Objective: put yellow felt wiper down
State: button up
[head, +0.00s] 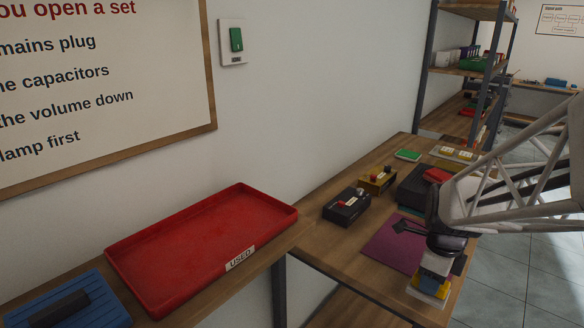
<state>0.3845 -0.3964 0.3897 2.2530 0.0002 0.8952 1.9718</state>
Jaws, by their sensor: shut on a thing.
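My gripper (441,262) is at the right, at the lower end of my arm, beside the purple mat on the right-hand bench. It is shut on the yellow felt wiper (429,285), which hangs below the jaws. The wiper shows yellow with pale and blue parts around it. The jaws hide its upper part. I cannot tell whether its bottom touches the bench or is a little above it.
An empty red tray (205,245) labelled USED stands on the left-hand bench, beside a blue mat (98,302) with a dark block. A purple mat (388,243), a black box (346,208) and a yellow box (378,179) are on the right-hand bench (338,256).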

jog(key=shift+w, duration=0.1)
jog(key=shift+w+d+f, duration=0.25)
jog(key=shift+w+d, duration=0.7)
jog(key=shift+w, duration=1.5)
jog(key=shift+w+d+f, duration=0.25)
jog(key=shift+w+d, duration=0.7)
jog(key=shift+w, duration=1.55)
jog(key=shift+w+d+f, duration=0.25)
jog(key=shift+w+d, duration=0.7)
jog(key=shift+w, duration=1.5)
jog(key=shift+f, duration=1.75)
jog(key=shift+f, duration=0.2)
jog(key=o, duration=0.9)
jog(key=shift+r, duration=0.2)
notch_tip(320, 180, up, 12)
